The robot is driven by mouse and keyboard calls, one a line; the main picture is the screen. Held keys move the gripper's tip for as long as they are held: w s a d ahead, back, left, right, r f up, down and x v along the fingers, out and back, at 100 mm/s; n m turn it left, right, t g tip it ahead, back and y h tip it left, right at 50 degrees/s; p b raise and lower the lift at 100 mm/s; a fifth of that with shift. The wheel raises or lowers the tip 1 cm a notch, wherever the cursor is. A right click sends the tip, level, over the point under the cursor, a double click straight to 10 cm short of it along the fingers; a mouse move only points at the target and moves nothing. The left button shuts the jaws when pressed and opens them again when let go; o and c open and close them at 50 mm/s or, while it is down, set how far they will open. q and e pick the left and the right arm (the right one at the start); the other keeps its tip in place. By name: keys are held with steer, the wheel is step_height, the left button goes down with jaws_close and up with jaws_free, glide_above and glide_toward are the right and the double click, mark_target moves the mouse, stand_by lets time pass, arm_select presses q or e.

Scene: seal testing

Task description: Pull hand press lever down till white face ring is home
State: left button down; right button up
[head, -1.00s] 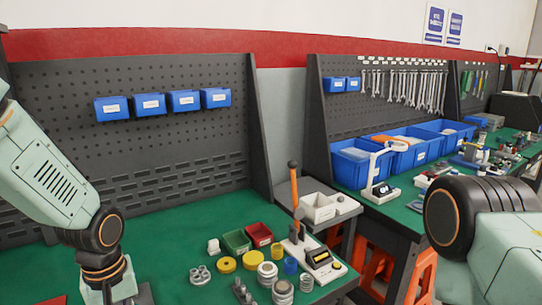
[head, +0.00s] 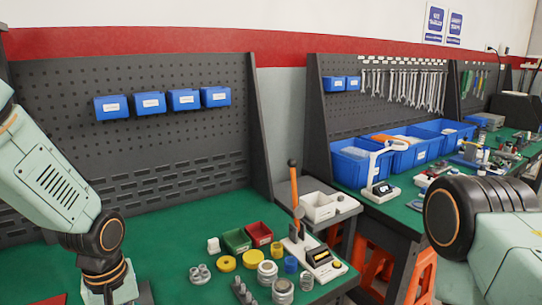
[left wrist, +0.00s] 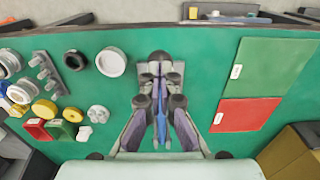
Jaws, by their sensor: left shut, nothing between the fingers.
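The hand press (head: 305,245) stands at the right end of the green bench in the head view. Its orange lever (head: 296,192) with a round knob is nearly upright. Pale rings (head: 267,268) stand in front of it; I cannot tell which is the white face ring or how it is seated. A white ring (left wrist: 111,61) also lies on the bench in the left wrist view. My left gripper (left wrist: 161,90) is shut and empty over the bench, well away from the press; its fingers are outside the head view. My right gripper is in no view; only its arm shows.
Green (head: 236,240) and red (head: 259,234) bins, yellow discs (head: 226,264) and grey pegs (left wrist: 45,70) crowd the bench near the press. Green (left wrist: 268,65) and red (left wrist: 245,115) mats lie at the other end.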

arm_select(q)
steer(key=shift+s+d+f+b, duration=0.15)
steer(key=shift+f+b, duration=0.45)
steer(key=shift+f, duration=0.75)
steer(key=shift+s+f, duration=0.1)
steer(key=shift+f, duration=0.25)
steer(key=shift+f+b, duration=0.4)
steer(key=shift+f, duration=0.05)
stand_by(0.4)
steer(key=shift+r, duration=0.15)
steer(key=shift+r+p, duration=0.9)
steer(key=shift+p, duration=0.15)
step_height(320, 180, up, 7)
steer(key=p, duration=0.7)
steer(key=shift+r, duration=0.1)
